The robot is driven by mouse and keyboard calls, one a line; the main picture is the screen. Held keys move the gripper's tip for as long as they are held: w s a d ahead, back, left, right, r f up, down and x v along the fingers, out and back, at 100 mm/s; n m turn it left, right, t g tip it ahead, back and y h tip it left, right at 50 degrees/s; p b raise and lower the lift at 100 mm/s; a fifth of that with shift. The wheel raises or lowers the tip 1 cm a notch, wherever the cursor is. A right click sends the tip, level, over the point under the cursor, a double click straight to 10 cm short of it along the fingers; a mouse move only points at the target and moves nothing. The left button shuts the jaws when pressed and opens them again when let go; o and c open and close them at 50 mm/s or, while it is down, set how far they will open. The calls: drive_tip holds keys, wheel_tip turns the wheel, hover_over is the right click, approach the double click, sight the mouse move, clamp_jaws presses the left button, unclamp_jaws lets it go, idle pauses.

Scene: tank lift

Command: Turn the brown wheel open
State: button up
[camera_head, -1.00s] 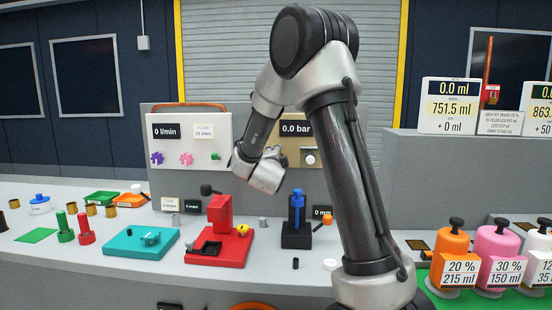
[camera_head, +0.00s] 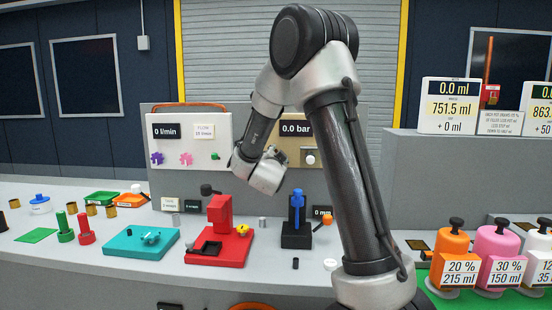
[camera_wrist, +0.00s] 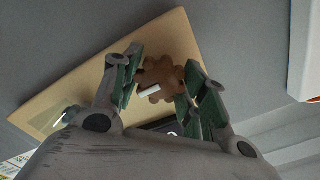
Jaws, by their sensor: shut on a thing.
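The brown wheel (camera_wrist: 162,72) shows in the wrist view, lobed at its rim, with a short white bar across its lower part. It is on a tan panel (camera_wrist: 62,88). My gripper (camera_wrist: 163,62) has its green-padded fingers on either side of the wheel and is shut on it. In the head view the tan panel (camera_head: 292,153) carries a 0.0 bar display (camera_head: 295,128), and my arm covers part of it. The wheel and my fingertips are hidden there behind my wrist.
A white panel (camera_head: 190,175) with purple and pink wheels stands to the left. A red stand (camera_head: 221,215), a black stand with a blue part (camera_head: 297,215) and a teal plate (camera_head: 142,245) are on the bench below. The bench front is partly clear.

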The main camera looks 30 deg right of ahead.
drive_tip(key=shift+f, duration=0.1)
drive_tip(key=o, duration=1)
drive_tip(key=v, duration=1.2)
